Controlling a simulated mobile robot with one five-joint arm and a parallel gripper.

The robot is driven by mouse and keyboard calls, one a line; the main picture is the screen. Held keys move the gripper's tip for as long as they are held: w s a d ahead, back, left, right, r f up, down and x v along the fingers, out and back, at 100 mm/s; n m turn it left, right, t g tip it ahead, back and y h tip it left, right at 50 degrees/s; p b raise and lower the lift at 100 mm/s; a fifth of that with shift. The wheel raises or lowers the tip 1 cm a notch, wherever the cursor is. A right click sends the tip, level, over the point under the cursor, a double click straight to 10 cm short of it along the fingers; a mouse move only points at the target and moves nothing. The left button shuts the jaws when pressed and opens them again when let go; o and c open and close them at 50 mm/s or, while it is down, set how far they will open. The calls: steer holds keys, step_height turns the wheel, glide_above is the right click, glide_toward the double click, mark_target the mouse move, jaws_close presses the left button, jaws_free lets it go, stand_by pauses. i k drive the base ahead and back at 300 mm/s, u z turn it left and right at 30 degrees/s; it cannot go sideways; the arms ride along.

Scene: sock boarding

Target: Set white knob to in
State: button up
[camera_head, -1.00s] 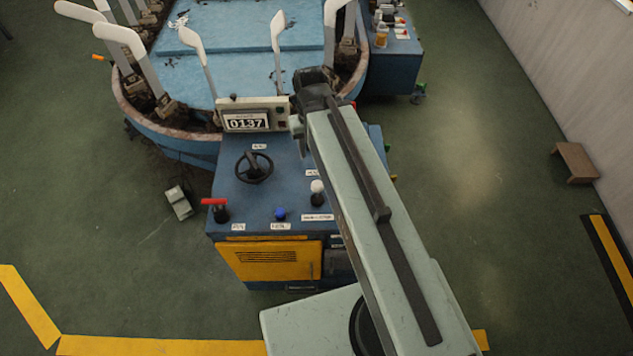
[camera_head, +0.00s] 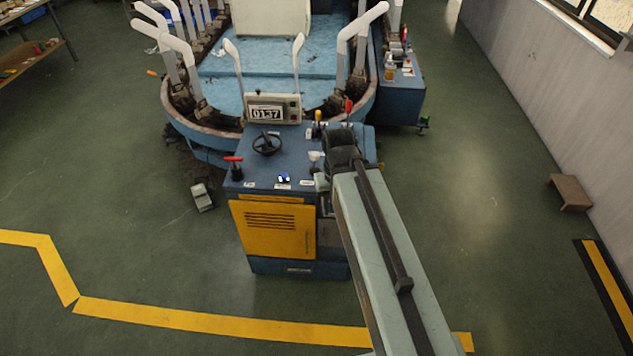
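The white knob (camera_head: 315,156) stands on the right part of the blue control console's top (camera_head: 262,181). Its round white head is up, just left of my arm's dark end joint. My gripper is somewhere around that dark joint, but its fingers are hidden or too small to make out. I cannot tell whether it touches the knob. A label sits near the knob's base, partly covered by my arm.
On the console are a red-handled lever (camera_head: 234,163), a blue button (camera_head: 284,178), a black handwheel (camera_head: 267,144) and a display (camera_head: 272,109) reading 0137. Behind is the boarding machine (camera_head: 200,128) with white forms.

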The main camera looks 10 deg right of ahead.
mark_target(315, 156)
steer(key=k, duration=0.35)
steer(key=u, duration=1.05)
steer(key=i, duration=1.2)
steer(key=z, duration=0.2)
